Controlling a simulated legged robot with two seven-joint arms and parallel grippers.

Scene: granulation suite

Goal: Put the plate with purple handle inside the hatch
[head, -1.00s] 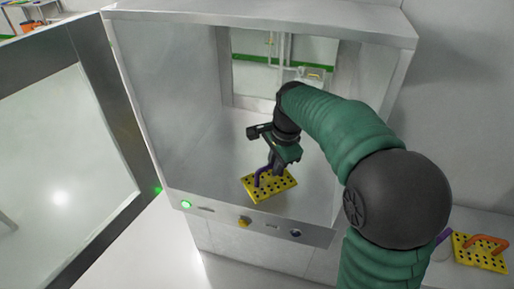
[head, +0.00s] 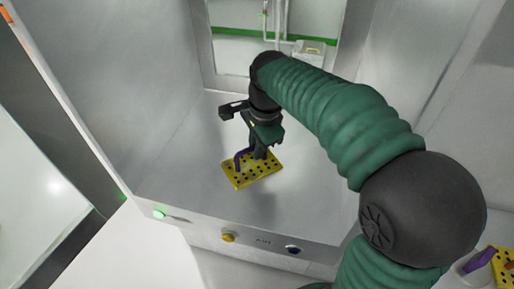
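The yellow plate with dark holes (head: 266,174) and its purple handle (head: 240,160) are inside the open hatch (head: 185,180), over the middle of its floor. My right gripper (head: 257,154) reaches down into the hatch and appears shut on the purple handle. The fingers partly cover the handle, so their contact is not fully visible. The plate looks slightly tilted, with a faint shadow on the floor in front of it. My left gripper is not in view.
The hatch door (head: 45,165) stands open at the left. Buttons, including a yellow one (head: 228,237), line the hatch's front edge. At the lower right are another yellow plate (head: 501,272) and a purple object (head: 480,259). The hatch floor around the held plate is clear.

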